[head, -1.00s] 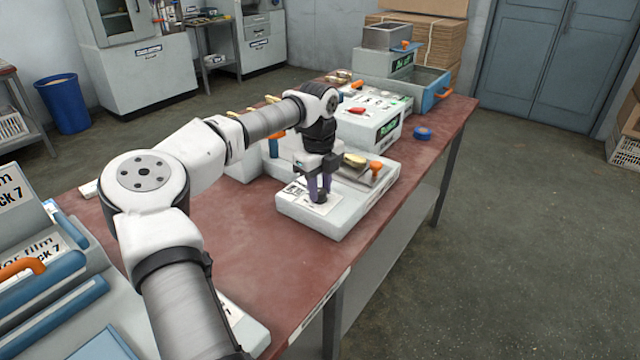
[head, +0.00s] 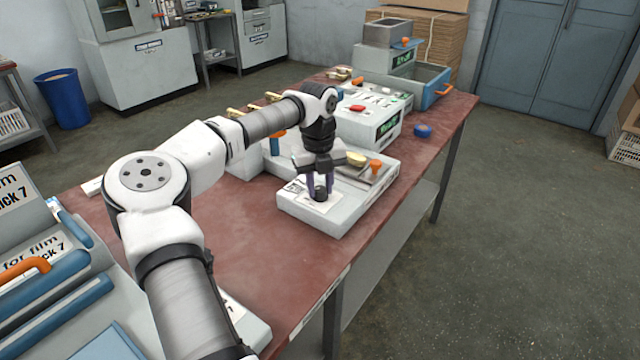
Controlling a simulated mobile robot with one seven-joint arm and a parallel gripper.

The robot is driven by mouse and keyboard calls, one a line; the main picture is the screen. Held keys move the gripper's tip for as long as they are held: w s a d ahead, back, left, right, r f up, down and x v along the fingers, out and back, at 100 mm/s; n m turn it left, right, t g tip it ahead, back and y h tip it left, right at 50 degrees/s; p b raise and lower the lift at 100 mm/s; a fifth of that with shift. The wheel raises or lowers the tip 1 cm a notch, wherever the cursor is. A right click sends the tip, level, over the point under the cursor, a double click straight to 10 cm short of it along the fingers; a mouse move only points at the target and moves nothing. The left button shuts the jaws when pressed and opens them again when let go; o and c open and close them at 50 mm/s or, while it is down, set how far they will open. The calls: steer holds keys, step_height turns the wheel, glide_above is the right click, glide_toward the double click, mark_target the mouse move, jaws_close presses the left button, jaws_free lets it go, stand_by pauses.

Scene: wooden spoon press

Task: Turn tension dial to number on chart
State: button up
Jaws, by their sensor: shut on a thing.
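My gripper (head: 319,192) points straight down over the front corner of a low grey-white machine base (head: 345,228) on the red-brown table. Its fingers are shut on a small dark knob, the tension dial (head: 320,194), which stands on a white plate (head: 320,207) on that base. The dial's marks and pointer are too small to read. Small printing on a white label, perhaps the chart (head: 295,187), shows left of the fingers; I cannot read it.
On the same base are a yellowish wooden spoon-like piece (head: 356,158) and an orange knob (head: 375,165). A blue roll (head: 423,131) lies near the table's right edge. The table front (head: 245,230) is bare.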

mark_target(318, 189)
steer(key=o, duration=1)
steer(key=shift+c, duration=0.2)
steer(key=shift+r, duration=0.1)
step_height(318, 189, up, 14)
steer(key=b, duration=0.1)
steer(key=shift+a, duration=0.15)
steer(key=shift+f, duration=0.2)
